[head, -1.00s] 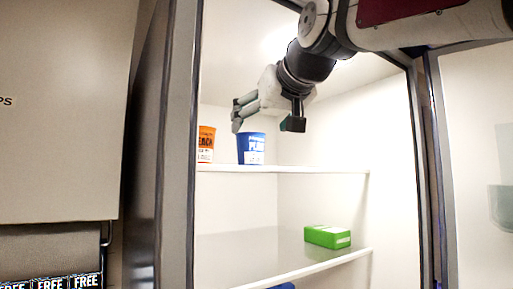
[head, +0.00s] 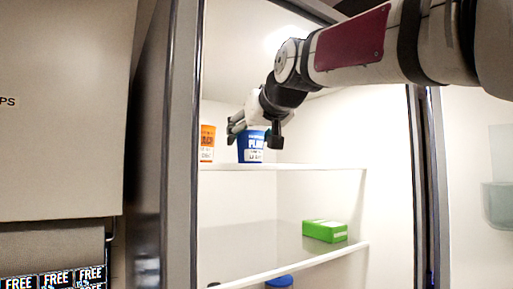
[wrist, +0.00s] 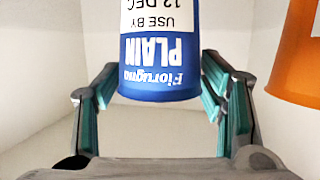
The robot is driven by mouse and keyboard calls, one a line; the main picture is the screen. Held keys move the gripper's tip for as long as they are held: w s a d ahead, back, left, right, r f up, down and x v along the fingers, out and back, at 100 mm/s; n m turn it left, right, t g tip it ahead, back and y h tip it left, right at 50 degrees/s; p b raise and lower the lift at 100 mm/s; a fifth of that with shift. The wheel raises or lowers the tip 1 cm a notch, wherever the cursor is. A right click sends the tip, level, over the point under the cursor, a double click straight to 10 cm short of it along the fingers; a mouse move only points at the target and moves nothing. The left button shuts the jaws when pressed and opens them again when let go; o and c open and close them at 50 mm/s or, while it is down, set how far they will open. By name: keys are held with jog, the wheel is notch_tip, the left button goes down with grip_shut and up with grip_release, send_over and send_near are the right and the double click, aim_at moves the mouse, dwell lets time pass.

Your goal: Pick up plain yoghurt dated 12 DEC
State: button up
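The plain yoghurt is a blue tub (head: 251,147) on the upper shelf of the open cabinet. In the wrist view the tub (wrist: 160,60) appears upside down, and its label reads PLAIN, USE BY 12 DEC. My gripper (head: 235,126) is at the tub's upper part in the head view. In the wrist view my gripper (wrist: 160,95) is open, with a finger on each side of the tub and gaps visible between the fingers and the tub. The tub's far end is cut off by the frame edge.
An orange tub (head: 206,143) stands just left of the blue one; it also shows in the wrist view (wrist: 298,60). A green box (head: 325,231) lies on the shelf below. Another blue lid (head: 280,282) shows lower down. The upper shelf (head: 320,167) is clear to the right.

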jog(key=c, duration=0.6)
jog(key=shift+c, duration=0.2)
jog(key=shift+r, duration=0.15)
